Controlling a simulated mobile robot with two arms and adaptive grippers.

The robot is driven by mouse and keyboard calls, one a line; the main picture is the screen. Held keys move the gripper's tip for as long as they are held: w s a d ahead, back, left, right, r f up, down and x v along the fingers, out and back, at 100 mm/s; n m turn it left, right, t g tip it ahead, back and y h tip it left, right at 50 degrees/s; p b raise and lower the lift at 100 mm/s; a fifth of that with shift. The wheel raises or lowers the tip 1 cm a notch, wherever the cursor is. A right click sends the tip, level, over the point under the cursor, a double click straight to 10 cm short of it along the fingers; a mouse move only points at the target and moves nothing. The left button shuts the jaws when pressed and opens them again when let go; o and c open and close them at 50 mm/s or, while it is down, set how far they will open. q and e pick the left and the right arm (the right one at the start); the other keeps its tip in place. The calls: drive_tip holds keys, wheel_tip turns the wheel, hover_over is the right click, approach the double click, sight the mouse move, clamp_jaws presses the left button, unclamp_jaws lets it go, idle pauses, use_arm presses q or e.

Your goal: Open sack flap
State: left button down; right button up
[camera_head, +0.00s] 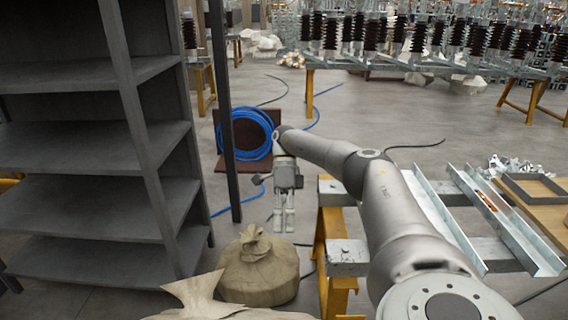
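A tan cloth sack (262,277) with a gathered, tied-looking top stands on the floor at the lower middle. A second tan sack (198,293) is partly cut off by the bottom edge, with a pointed flap of cloth sticking up. My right gripper (284,228) hangs fingers-down at the end of my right arm, just above and behind the first sack's top in the picture. Its two fingers run side by side with a narrow gap, and nothing shows between them. Whether it touches the sack is unclear. My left gripper is out of view.
A dark grey shelf unit (85,205) fills the left side. A coiled blue hose (250,135) lies against a brown board behind the gripper. A yellow-legged stand with metal channels (500,215) is on the right. Grey floor is open in the middle distance.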

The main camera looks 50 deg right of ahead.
drive_tip(key=shift+v, duration=1.25)
drive_tip(key=shift+r, duration=0.15)
